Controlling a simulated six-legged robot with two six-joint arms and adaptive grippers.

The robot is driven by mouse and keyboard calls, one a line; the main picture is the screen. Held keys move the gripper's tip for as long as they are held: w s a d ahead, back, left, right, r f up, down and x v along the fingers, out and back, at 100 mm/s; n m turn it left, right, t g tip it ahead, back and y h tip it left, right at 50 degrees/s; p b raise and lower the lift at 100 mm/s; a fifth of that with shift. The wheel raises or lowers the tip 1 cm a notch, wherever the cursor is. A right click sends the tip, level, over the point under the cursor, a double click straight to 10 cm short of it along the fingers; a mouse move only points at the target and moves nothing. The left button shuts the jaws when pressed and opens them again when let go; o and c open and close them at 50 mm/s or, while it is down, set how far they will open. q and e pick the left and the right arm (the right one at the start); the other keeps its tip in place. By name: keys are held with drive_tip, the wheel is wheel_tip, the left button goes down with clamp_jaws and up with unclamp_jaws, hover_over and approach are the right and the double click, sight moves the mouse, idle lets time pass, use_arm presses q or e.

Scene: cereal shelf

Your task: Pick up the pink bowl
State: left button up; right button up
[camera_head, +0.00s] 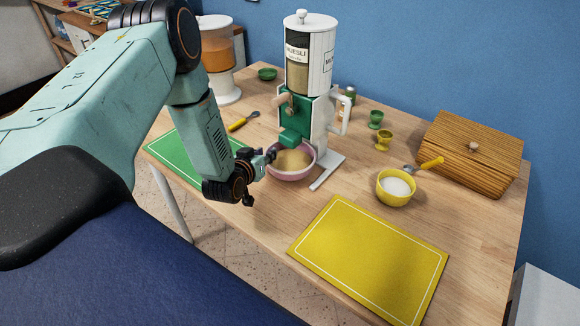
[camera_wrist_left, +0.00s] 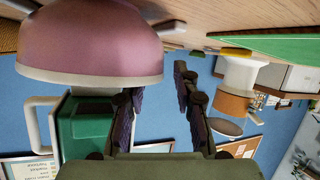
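The pink bowl (camera_head: 290,175) stands on the table under the spout of the muesli dispenser (camera_head: 308,110), with pale tan contents inside. My left gripper (camera_head: 268,156) is at the bowl's left rim. In the left wrist view, which is upside down, the pink bowl (camera_wrist_left: 90,42) fills the upper left. There the two fingers of my left gripper (camera_wrist_left: 158,82) are apart. One finger's tip is hidden behind the bowl's rim, and the other is outside the bowl with a gap to its wall. My right gripper is not in view.
A green mat (camera_head: 190,158) lies left and a yellow mat (camera_head: 370,258) in front. A yellow bowl (camera_head: 396,190) with white contents, green cups (camera_head: 376,119) and a wooden bread box (camera_head: 470,150) stand right. An orange-filled container (camera_head: 217,65) stands behind my arm.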

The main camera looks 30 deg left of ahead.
use_arm(q)
drive_tip(key=shift+w+f, duration=0.1)
drive_tip(key=shift+w, duration=0.1)
drive_tip(key=shift+d, duration=0.15)
drive_tip(key=c, duration=0.6)
clamp_jaws()
